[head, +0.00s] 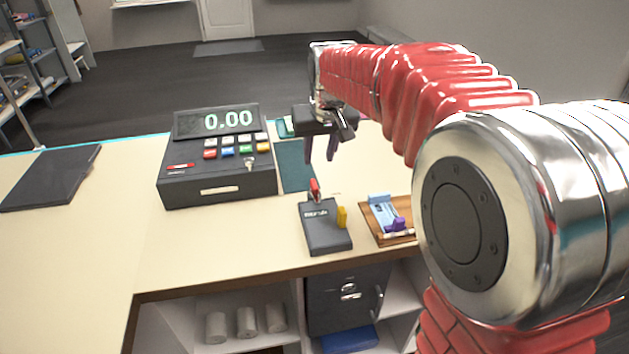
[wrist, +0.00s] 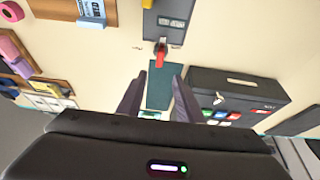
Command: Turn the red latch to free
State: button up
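The red latch (head: 314,188) stands up at the far edge of a small dark grey box (head: 327,237) on the counter. In the wrist view the red latch (wrist: 160,55) sticks out from the end of the grey box (wrist: 166,22), just beyond my fingertips. My gripper (head: 320,154) hangs above and behind the latch in the head view, pointing down. In the wrist view my gripper (wrist: 159,80) has its two dark fingers apart with nothing between them. It does not touch the latch.
A yellow lever (head: 342,217) stands on the box's right side. A cash register (head: 216,160) showing 0.00 is to the left. A wooden tray (head: 371,222) with blue and purple items lies right. A teal mat (head: 294,168) lies behind. The counter's left front is clear.

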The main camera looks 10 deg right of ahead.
aim_at(314, 183)
jog(key=x, duration=1.3)
jog(key=shift+f, duration=0.25)
jog(key=shift+c, duration=0.6)
grip_shut()
